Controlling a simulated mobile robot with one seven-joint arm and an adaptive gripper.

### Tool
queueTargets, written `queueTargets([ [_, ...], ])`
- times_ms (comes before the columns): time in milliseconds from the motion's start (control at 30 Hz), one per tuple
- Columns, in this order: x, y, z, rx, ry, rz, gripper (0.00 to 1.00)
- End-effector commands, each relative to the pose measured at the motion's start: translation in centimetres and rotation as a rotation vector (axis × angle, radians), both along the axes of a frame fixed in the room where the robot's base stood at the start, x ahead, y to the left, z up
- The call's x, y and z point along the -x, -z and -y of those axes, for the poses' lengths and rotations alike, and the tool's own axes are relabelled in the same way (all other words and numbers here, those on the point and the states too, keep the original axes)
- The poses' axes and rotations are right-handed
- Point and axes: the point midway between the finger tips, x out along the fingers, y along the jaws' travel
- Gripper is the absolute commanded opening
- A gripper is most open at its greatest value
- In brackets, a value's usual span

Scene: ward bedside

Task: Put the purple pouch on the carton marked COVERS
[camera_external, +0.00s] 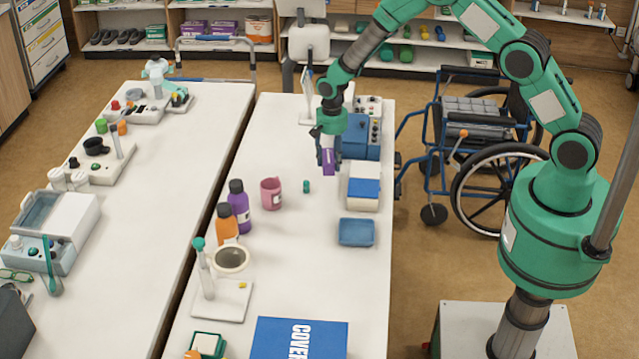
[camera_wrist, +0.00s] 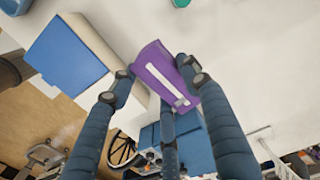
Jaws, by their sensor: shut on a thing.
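The purple pouch (camera_external: 328,162) hangs in my gripper (camera_external: 328,150), above the right-hand table. In the wrist view the pouch (camera_wrist: 165,75) shows a white label strip, and the blue fingers of my gripper (camera_wrist: 158,78) are closed around it. The blue carton marked COVERS (camera_external: 285,338) lies at the near end of the same table, cut off by the bottom edge of the external view. My gripper is well away from it, toward the far part of the table. The carton does not show in the wrist view.
A pink mug (camera_external: 270,192), purple bottle (camera_external: 239,205), orange bottle (camera_external: 226,225) and white stand (camera_external: 222,300) stand to the left. The table between the pad and carton is clear.

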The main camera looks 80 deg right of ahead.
Motion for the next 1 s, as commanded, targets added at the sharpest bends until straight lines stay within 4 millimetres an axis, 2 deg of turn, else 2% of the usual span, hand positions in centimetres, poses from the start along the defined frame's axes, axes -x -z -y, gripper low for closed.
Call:
queueTargets([
  [267, -2.1, -1.5, -7.7, 0.0, -0.144, 0.001, 0.19],
  [500, -3.4, -3.2, -16.2, 0.0, -0.304, 0.001, 0.19],
  [800, -3.6, -5.1, -26.7, 0.0, -0.504, 0.002, 0.19],
  [1000, -2.8, -6.3, -33.7, 0.0, -0.637, 0.002, 0.19],
])
